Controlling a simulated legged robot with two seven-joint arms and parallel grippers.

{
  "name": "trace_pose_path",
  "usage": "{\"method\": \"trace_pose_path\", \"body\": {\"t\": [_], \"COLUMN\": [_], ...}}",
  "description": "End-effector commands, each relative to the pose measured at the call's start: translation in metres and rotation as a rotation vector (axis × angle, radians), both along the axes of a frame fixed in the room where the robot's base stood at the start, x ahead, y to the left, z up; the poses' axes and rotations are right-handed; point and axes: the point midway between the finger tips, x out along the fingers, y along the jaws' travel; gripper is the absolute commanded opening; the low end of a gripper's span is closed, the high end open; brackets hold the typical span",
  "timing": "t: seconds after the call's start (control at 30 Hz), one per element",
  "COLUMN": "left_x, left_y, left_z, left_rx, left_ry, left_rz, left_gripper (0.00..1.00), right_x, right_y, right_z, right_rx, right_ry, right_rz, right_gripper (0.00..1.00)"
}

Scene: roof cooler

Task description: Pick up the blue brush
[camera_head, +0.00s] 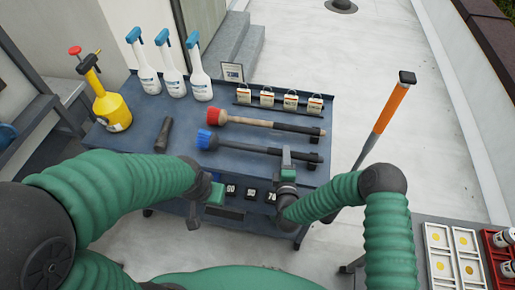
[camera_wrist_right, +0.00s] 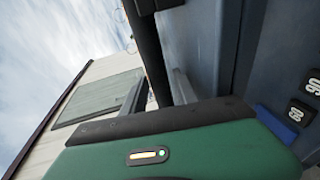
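The blue brush lies across the blue-grey bench, with its blue bristle head (camera_head: 206,139) at the left and its dark handle (camera_head: 250,148) running right. My right gripper (camera_head: 287,158) is over the right part of that handle and hides a bit of it. In the right wrist view a dark bar (camera_wrist_right: 150,55), seemingly the handle, runs between two grey fingers (camera_wrist_right: 158,92) that stand apart, so the gripper looks open. I cannot tell whether they touch it. My left gripper (camera_head: 216,193) is near the bench's front edge, away from the brush; its fingers are unclear.
A red-headed brush (camera_head: 265,124) lies just behind the blue one. A dark cylinder (camera_head: 163,135), white spray bottles (camera_head: 172,80) and a yellow sprayer (camera_head: 112,108) are to the left. Small tagged boxes (camera_head: 290,101) line the back. An orange-handled tool (camera_head: 390,110) stands right of the bench.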

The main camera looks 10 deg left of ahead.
Motion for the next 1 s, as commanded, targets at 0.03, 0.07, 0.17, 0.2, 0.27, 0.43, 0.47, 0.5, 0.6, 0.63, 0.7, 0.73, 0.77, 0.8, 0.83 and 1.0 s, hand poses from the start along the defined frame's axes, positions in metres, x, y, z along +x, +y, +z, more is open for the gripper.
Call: {"method": "trace_pose_path", "body": {"t": [0.03,0.07,0.17,0.2,0.27,0.43,0.47,0.5,0.6,0.63,0.7,0.73,0.77,0.8,0.83,1.0], "left_x": [0.0,0.0,0.0,0.0,0.0,0.0,0.0,0.0,0.0,0.0,0.0,0.0,0.0,0.0,0.0,0.0], "left_y": [0.0,0.0,0.0,0.0,0.0,0.0,0.0,0.0,0.0,0.0,0.0,0.0,0.0,0.0,0.0,0.0], "left_z": [0.0,0.0,0.0,0.0,0.0,0.0,0.0,0.0,0.0,0.0,0.0,0.0,0.0,0.0,0.0,0.001], "left_rx": [0.0,0.0,0.0,0.0,0.0,0.0,0.0,0.0,0.0,0.0,0.0,0.0,0.0,0.0,0.0,0.0], "left_ry": [0.0,0.0,0.0,0.0,0.0,0.0,0.0,0.0,0.0,0.0,0.0,0.0,0.0,0.0,0.0,0.0], "left_rz": [0.0,0.0,0.001,0.001,0.001,0.0,0.001,0.0,0.0,0.0,0.0,0.0,0.0,0.0,0.0,0.0], "left_gripper": [0.36,0.36,0.36,0.36,0.36,0.36,0.36,0.36,0.36,0.36,0.36,0.36,0.36,0.36,0.36,0.36], "right_x": [0.0,0.0,0.0,0.0,0.0,-0.001,-0.001,-0.001,-0.001,0.0,0.0,0.0,0.0,0.0,0.0,0.0], "right_y": [0.0,0.0,0.0,0.0,0.0,0.0,0.0,-0.001,-0.001,-0.001,-0.001,-0.001,-0.001,-0.001,-0.001,0.0], "right_z": [0.0,0.0,0.0,0.0,0.0,-0.001,-0.001,-0.001,-0.001,-0.001,-0.001,0.0,0.0,0.002,0.003,0.021], "right_rx": [0.0,0.0,0.001,0.001,0.001,0.001,0.001,0.0,0.001,0.001,0.0,0.0,0.0,0.001,0.0,-0.001], "right_ry": [0.0,0.0,0.0,0.0,0.0,0.002,0.002,0.002,0.001,0.001,0.002,0.002,0.002,0.001,0.001,-0.003], "right_rz": [0.0,0.0,0.0,0.0,0.0,0.0,0.0,-0.001,-0.001,-0.002,-0.002,-0.002,-0.002,-0.002,-0.002,-0.001], "right_gripper": [0.35,0.34,0.21,0.15,0.08,0.0,0.0,0.0,0.0,0.0,0.0,0.0,0.0,0.0,0.0,0.0]}}
